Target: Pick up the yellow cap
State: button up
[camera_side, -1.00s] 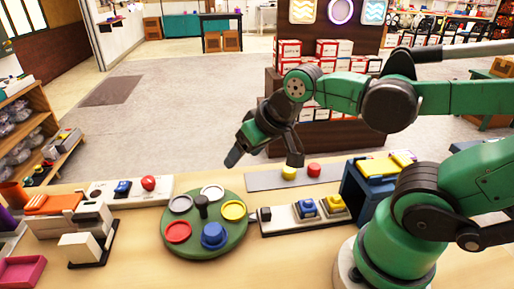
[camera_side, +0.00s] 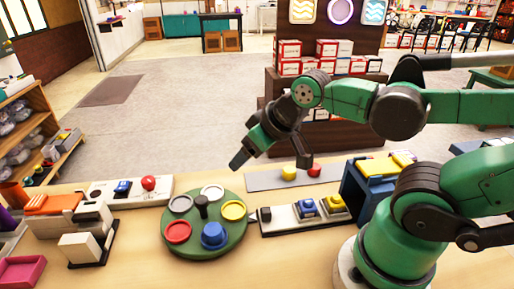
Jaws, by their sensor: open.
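A small yellow cap (camera_side: 289,173) sits on a flat grey strip near the back edge of the table, just left of a small red cap (camera_side: 314,170). My gripper (camera_side: 271,161) is open and empty, its two dark fingers spread wide and pointing down. In the picture, its right finger reaches close to the two caps and overlaps the red one's edge. I cannot tell its height above them. A flat yellow disc (camera_side: 233,211) also lies on the round green tray (camera_side: 240,240).
The green tray also holds grey, white, red and blue round pieces around a dark knob. A button panel (camera_side: 287,217) lies right of the tray. A blue box (camera_side: 355,195) stands right of the strip. A white switch panel (camera_side: 130,192) lies at left.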

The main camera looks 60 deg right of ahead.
jog(key=shift+o, duration=1.1)
